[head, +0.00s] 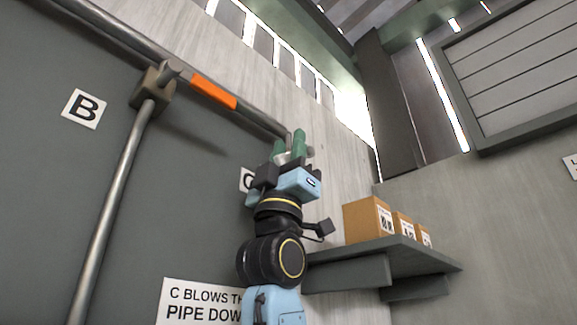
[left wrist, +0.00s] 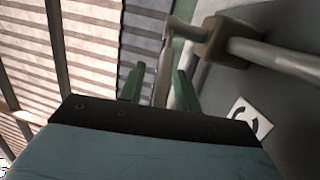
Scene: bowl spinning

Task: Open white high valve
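My left gripper (head: 290,148) is up at the pipe by the C label (head: 247,180), its green fingers pointing upward. In the left wrist view the fingers of my left gripper (left wrist: 158,85) stand apart. A pale, narrow valve lever (left wrist: 162,78) lies between them, with a gap visible on its left side. The lever sits beside a grey-brown valve body (left wrist: 218,42) on the pipe. In the head view my gripper hides most of this valve. My right gripper is in neither view.
An orange bar (head: 213,92) lies along the upper pipe (head: 110,35), beside another valve body (head: 152,88) near the B label (head: 84,109). Cardboard boxes (head: 366,220) stand on a wall shelf (head: 400,252) right of my arm. A sign (head: 195,302) hangs low on the wall.

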